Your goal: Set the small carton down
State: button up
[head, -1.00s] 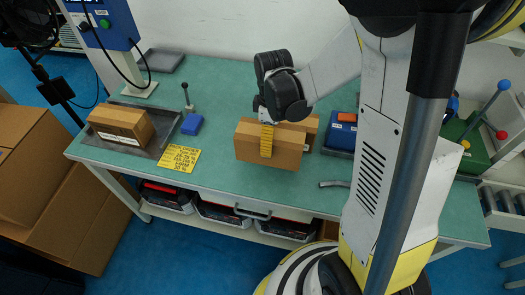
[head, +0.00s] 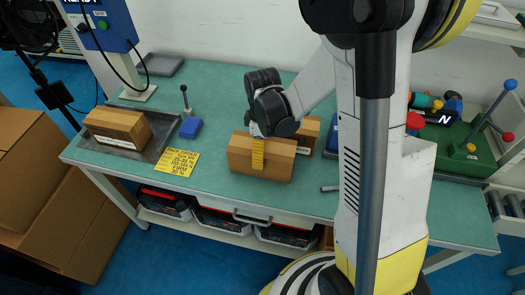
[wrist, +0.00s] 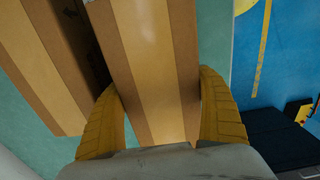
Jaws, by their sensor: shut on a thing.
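My gripper (head: 257,153) is shut on a small brown carton (head: 279,163) with a lighter tape band. One yellow finger shows on the carton's near side in the head view. In the wrist view both yellow fingers (wrist: 160,115) flank the carton (wrist: 155,60). The carton is upright, at or just above the green table (head: 215,200); I cannot tell whether its underside touches. A second brown carton (head: 309,132) stands close behind it to the right, partly hidden. It also shows at the left of the wrist view (wrist: 45,70), with a narrow dark gap between them.
A third carton (head: 117,125) sits on a metal tray (head: 160,140) at the left. A yellow sign (head: 172,162), a blue block (head: 190,127) and a lever (head: 184,97) are nearby. A green box (head: 465,150) is at the right.

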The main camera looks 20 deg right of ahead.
jog(key=o, duration=1.2)
